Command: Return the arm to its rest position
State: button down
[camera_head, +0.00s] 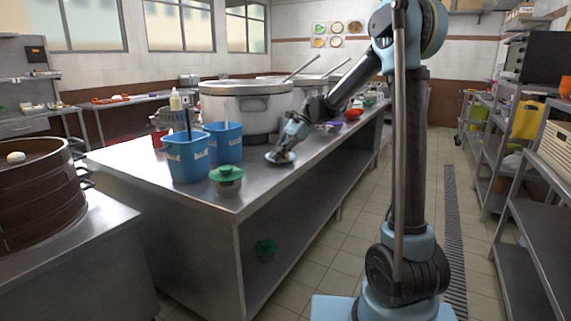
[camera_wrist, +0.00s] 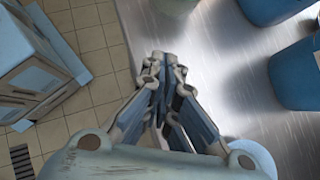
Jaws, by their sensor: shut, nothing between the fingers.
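My gripper (camera_head: 281,156) hangs low over the right edge of the steel counter (camera_head: 130,158) in the head view, at the end of my outstretched arm. In the wrist view my gripper (camera_wrist: 165,62) has its fingers together with nothing between them. A small pale blue dish or lid (camera_head: 272,158) lies on the counter under the fingers; part of it shows at the lower right of the wrist view (camera_wrist: 257,157). I cannot tell if the fingers touch it.
Two blue bins (camera_head: 187,157) and a green-lidded jar (camera_head: 227,180) stand left of my gripper. Large stockpots (camera_head: 240,108) stand behind it. A brown steamer (camera_head: 38,200) is at the left. Shelves (camera_head: 525,200) line the right side. Tiled floor (camera_head: 330,245) lies beside the counter.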

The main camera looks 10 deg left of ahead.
jog(key=s+d+n+t+h, duration=0.1)
jog(key=s+d, duration=0.2)
jog(key=d, duration=0.2)
jog(key=s+d+n+t, duration=0.1)
jog(key=s+d+t, duration=0.1)
jog(key=s+d, duration=0.3)
jog(key=s+d+f+n+t+h, duration=0.1)
jog(key=s+d+f+n+h, duration=0.1)
jog(key=s+d+f, duration=0.2)
jog(key=s+d+f+n+t+h, duration=0.2)
jog(key=s+d+f, duration=0.3)
jog(key=s+d, duration=0.4)
jog(key=s+d+f+n+t+h, duration=0.1)
jog(key=s+d+f+n, duration=0.3)
jog(key=d, duration=0.8)
jog(key=shift+s+f+t+h, duration=0.45)
jog(key=shift+s+f, duration=0.3)
jog(key=shift+s, duration=0.4)
